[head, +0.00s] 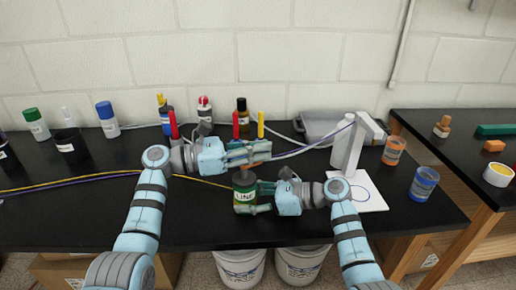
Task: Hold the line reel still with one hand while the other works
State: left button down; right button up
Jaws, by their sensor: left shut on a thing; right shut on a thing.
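The line reel (245,196), a dark and green cylinder with a white label reading LINE, stands upright near the table's front edge. My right gripper (258,196) comes from the right and is shut on the reel, with its fingers along the reel's side. My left gripper (262,153) is just above the reel, its fingers pointing right. It is shut on a small brown piece (250,164) at the reel's top. Its fingers partly hide this piece, and I cannot tell whether it joins the reel.
A yellow cord (205,181) runs from the left toward the reel. Bottles and cups stand at the left; red and yellow upright pieces stand behind my grippers. A white stand (349,150) is at the right. The black tabletop (70,220) is clear at front left.

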pick_arm(q)
jog(key=shift+f+t, duration=0.1)
jog(key=shift+t, duration=0.2)
jog(key=n+t, duration=0.1)
jog(key=n+t+y, duration=0.1)
jog(key=t, duration=0.1)
jog(key=n+t, duration=0.1)
jog(key=shift+w+a+n+t+y, duration=0.3)
jog(key=shift+w+t+y, duration=0.1)
jog(key=shift+w+a+n+t+y, duration=0.15)
jog(key=shift+n+t+y, duration=0.4)
jog(key=shift+t, duration=0.15)
jog(key=shift+w+a+n+t+y, duration=0.1)
jog(key=shift+a+n+t+y, duration=0.05)
jog(key=shift+n+t+y, duration=0.45)
jog(key=c, duration=1.5)
grip_release()
jog(key=shift+w, duration=0.1)
